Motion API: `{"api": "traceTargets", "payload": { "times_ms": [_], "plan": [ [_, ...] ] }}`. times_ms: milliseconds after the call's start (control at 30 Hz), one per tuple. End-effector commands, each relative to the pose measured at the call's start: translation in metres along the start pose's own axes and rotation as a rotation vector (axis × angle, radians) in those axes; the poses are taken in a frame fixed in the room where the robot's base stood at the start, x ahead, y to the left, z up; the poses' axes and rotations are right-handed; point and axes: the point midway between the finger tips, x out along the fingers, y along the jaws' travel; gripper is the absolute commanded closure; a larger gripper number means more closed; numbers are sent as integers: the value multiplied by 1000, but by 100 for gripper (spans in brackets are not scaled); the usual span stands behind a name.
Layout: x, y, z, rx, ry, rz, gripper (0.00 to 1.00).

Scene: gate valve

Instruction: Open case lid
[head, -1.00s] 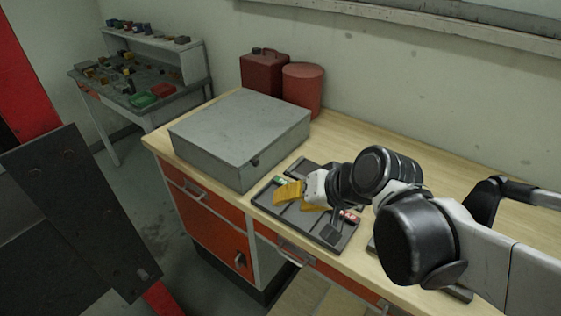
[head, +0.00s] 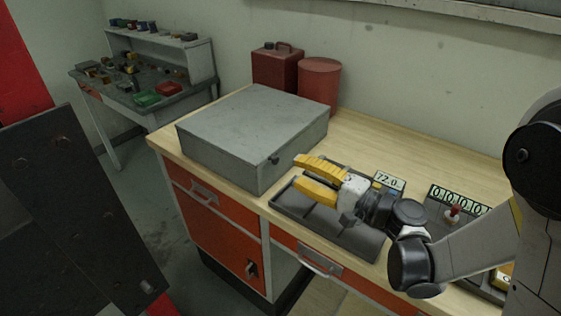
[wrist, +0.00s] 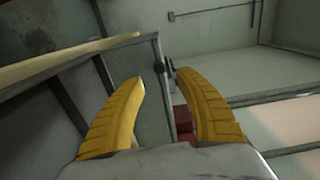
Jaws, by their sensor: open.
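The grey metal case (head: 250,125) sits on the wooden workbench with its lid shut. A small dark latch (head: 274,160) is on its right-hand side face. My gripper (head: 297,172) has two yellow fingers, open and empty, to the right of the case and pointing at that face. The fingers are above a dark tray and look apart from the case. In the wrist view the open fingers (wrist: 160,76) frame the edge of the case (wrist: 130,62), and the dark latch (wrist: 158,67) shows between the fingertips.
The dark tray (head: 300,215) lies right of the case. A red can (head: 277,68) and a red cylinder (head: 319,82) stand behind it. A panel with number displays (head: 455,200) is at the right. A cluttered side bench (head: 125,75) is at the back left.

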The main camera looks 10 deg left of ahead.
Motion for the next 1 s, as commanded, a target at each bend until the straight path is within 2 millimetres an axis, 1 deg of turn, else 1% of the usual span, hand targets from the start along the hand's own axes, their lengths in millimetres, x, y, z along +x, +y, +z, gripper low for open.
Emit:
{"api": "traceTargets", "payload": {
  "times_ms": [33,100,200,333,500,767,800,867,900,933,1000],
  "plan": [
    [12,2,1,0,-4,0,58],
    [26,2,1,0,-4,1,58],
    [46,2,1,0,-3,1,58],
    [64,2,0,-1,-2,1,58],
    [76,1,0,-1,0,1,58],
    [77,0,0,-1,1,2,58],
    [77,0,0,-1,1,2,65],
    [77,0,0,-1,1,2,84],
    [77,0,0,-1,1,2,96],
    [77,0,0,-1,1,2,100],
    [76,0,0,-1,1,2,100]
  ]
}}
